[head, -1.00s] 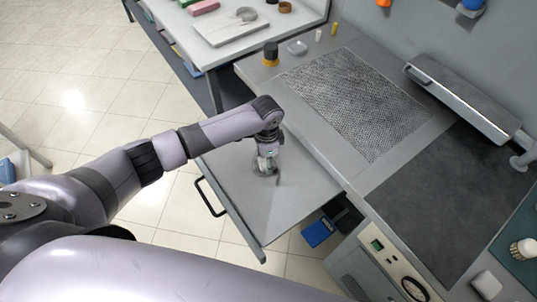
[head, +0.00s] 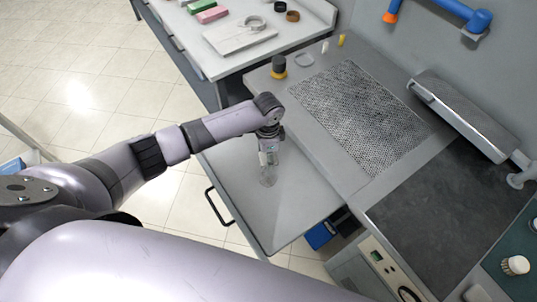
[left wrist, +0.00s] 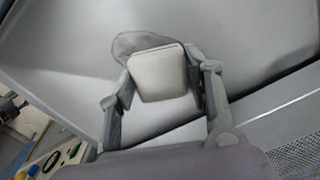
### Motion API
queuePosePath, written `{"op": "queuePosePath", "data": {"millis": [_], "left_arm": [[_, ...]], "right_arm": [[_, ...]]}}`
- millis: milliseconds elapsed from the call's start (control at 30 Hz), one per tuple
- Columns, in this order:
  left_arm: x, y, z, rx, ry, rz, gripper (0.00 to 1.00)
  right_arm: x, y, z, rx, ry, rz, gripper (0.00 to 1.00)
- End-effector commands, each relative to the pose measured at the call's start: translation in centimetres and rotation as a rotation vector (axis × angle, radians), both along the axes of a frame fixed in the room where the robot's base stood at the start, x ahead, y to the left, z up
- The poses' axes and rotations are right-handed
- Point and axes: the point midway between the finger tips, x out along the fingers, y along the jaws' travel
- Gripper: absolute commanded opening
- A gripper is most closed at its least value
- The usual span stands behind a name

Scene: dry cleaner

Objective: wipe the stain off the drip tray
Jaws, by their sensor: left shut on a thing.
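The drip tray (head: 300,205) is a flat grey pulled-out surface with a dark handle at its front edge. My left gripper (head: 268,157) is over the middle of it, pointing down. In the left wrist view its fingers (left wrist: 160,92) are shut on a pale block-shaped pad (left wrist: 160,73). A dark grey rounded stain (left wrist: 132,42) shows on the tray just beyond the pad, which hides part of it. In the head view the stain (head: 268,180) is a faint patch below the gripper. I cannot tell whether the pad touches the tray. My right gripper is out of view.
A perforated mesh panel (head: 355,110) and a dark board (head: 430,210) lie on the grey worktop beside the tray. A black-and-yellow container (head: 279,67) stands at the worktop's far corner. A white table (head: 210,60) stands behind. A blue item (head: 318,237) sits below the tray's right edge.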

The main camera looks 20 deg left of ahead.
Motion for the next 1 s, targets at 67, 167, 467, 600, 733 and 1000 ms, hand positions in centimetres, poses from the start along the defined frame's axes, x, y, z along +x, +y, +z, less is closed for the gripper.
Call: {"op": "queuePosePath", "data": {"millis": [67, 167, 467, 600, 733, 1000], "left_arm": [[0.3, 0.1, 0.9, 0.000, -0.001, 0.002, 0.20], [0.6, 0.1, 1.8, -0.001, -0.003, 0.003, 0.20], [0.9, 0.2, 2.6, 0.000, 0.000, 0.005, 0.20], [0.9, 0.2, 2.6, 0.000, 0.000, 0.005, 0.20], [0.9, 0.2, 2.6, 0.001, -0.001, 0.005, 0.20], [-0.1, 0.1, 1.6, -0.005, 0.005, 0.058, 0.20]], "right_arm": [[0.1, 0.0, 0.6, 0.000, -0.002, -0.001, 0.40], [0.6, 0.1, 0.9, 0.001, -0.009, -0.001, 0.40], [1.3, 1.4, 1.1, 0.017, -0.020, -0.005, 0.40], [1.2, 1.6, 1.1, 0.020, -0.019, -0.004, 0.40], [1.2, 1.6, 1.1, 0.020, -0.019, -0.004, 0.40], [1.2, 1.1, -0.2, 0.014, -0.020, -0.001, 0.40]]}}
